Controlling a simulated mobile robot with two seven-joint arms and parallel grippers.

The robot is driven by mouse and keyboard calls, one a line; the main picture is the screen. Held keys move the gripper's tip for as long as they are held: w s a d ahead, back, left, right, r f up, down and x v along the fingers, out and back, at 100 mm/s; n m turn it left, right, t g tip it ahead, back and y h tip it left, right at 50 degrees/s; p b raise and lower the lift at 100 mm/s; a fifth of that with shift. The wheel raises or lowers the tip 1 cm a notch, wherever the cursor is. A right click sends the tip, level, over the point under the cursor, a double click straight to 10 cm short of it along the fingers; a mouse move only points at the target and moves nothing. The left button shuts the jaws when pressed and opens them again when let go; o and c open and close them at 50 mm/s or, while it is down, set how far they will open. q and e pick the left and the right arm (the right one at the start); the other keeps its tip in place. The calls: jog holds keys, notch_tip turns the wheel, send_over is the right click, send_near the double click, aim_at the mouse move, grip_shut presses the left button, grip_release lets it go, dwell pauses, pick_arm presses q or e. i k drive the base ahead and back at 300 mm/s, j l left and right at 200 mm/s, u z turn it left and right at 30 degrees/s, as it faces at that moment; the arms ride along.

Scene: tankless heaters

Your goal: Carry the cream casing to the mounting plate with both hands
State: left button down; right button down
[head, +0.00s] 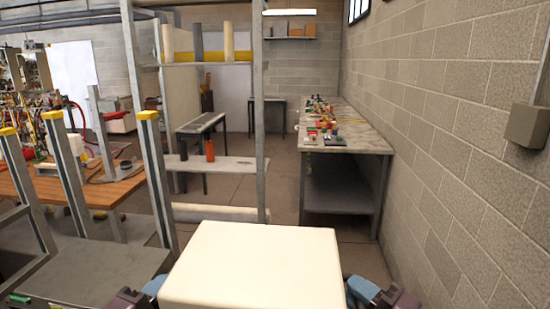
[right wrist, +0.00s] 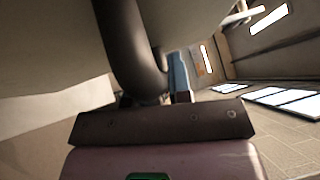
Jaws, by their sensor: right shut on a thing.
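The cream casing (head: 252,266), a pale box with rounded edges, fills the bottom middle of the head view, its top face level. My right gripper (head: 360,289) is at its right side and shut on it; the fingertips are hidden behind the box. In the right wrist view, a dark curved bar (right wrist: 130,45), likely a handle of the casing, runs down into the jaws beside a blue finger. My left gripper (head: 150,288) is at the casing's left side, mostly hidden, so its jaws cannot be judged. I cannot pick out the mounting plate for certain.
A metal rack (head: 262,120) with shelves stands ahead to the left. A wooden-topped bench (head: 90,187) and yellow-capped posts (head: 152,165) are at left. A long workbench (head: 345,143) with small parts lines the right block wall (head: 450,120). Floor (head: 284,190) is open between rack and workbench.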

aim_at(97, 270)
jog(key=j, duration=0.8)
jog(key=k+j, duration=0.1)
jog(key=j, duration=0.75)
jog(key=i+j, duration=0.15)
jog(key=j, duration=0.25)
jog(key=i+j, duration=0.15)
jog(key=j, duration=0.2)
jog(key=i+j, duration=0.3)
jog(key=i, duration=0.1)
